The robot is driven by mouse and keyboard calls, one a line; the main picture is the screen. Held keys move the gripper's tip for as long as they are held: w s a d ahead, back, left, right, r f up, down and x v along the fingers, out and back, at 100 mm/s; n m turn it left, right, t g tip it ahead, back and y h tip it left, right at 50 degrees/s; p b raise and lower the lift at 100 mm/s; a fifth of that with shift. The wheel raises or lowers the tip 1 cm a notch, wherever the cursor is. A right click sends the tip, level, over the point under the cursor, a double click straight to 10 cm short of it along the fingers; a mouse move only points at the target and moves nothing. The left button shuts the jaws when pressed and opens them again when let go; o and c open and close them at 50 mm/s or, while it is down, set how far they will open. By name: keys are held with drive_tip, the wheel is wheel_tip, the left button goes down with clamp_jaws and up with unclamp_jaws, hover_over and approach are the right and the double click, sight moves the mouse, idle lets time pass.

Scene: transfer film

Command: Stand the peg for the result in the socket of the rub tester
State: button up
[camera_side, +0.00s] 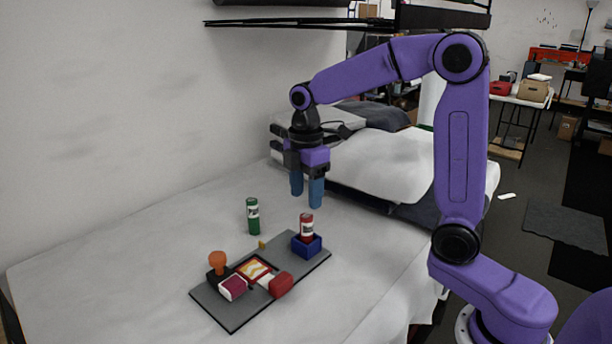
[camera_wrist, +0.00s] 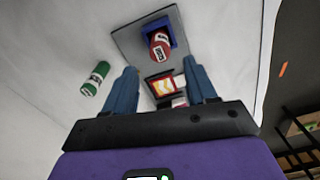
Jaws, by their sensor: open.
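The rub tester's grey board (camera_side: 232,310) lies on the white table. A blue square socket (camera_side: 314,247) sits at its far right end. A red peg (camera_side: 306,228) with a pale label stands upright in the socket. A green peg (camera_side: 253,217) with a white label stands on the table behind the board. My gripper (camera_side: 306,192) is open and empty, pointing down, above the red peg and apart from it. In the wrist view the red peg (camera_wrist: 159,45) and blue socket (camera_wrist: 152,24) show beyond the fingers, and the green peg (camera_wrist: 95,79) lies to their left.
The board also carries an orange-knobbed stamp (camera_side: 217,262), a magenta-and-white block (camera_side: 232,287), a patterned orange-yellow panel (camera_side: 256,268) and a red block (camera_side: 280,285). A small yellow piece (camera_side: 262,244) is at its back edge. The table left of the board is clear.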

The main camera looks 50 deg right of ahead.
drive_tip(key=s+a+m, duration=0.1)
drive_tip(key=s+a, duration=0.4)
drive_tip(key=s, duration=0.6)
drive_tip(key=s+d+f+m, duration=0.1)
drive_tip(key=s+f, duration=0.1)
drive_tip(key=s, duration=0.6)
drive_tip(key=s+d+f+m, duration=0.1)
drive_tip(key=s+f, duration=0.1)
drive_tip(key=s, duration=0.6)
drive_tip(key=shift+f, duration=0.35)
